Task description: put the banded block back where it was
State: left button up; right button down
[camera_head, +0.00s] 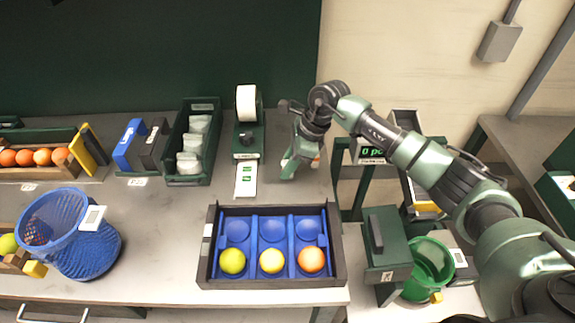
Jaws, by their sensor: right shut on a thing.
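My right arm reaches in from the right, and my right gripper (298,172) points down over the back right of the grey table, just right of the label printer. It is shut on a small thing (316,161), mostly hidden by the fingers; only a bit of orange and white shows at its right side. I cannot tell its full shape, its bands, or whether it touches the table. My left gripper is not in view.
A black tray (212,270) with blue cups holds two yellow-green fruits and an orange in its front row. A label printer (246,125), green bin (172,150), blue basket (90,250) and crate of oranges (50,178) stand leftward. A green basket (432,268) is right.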

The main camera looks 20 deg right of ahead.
jog(key=c, duration=1.2)
grip_release()
jog(key=shift+o, duration=0.4)
jog(key=o, duration=0.4)
jog(key=shift+c, duration=0.2)
jog(key=shift+r+p, duration=1.9)
jog(key=shift+r, duration=2.1)
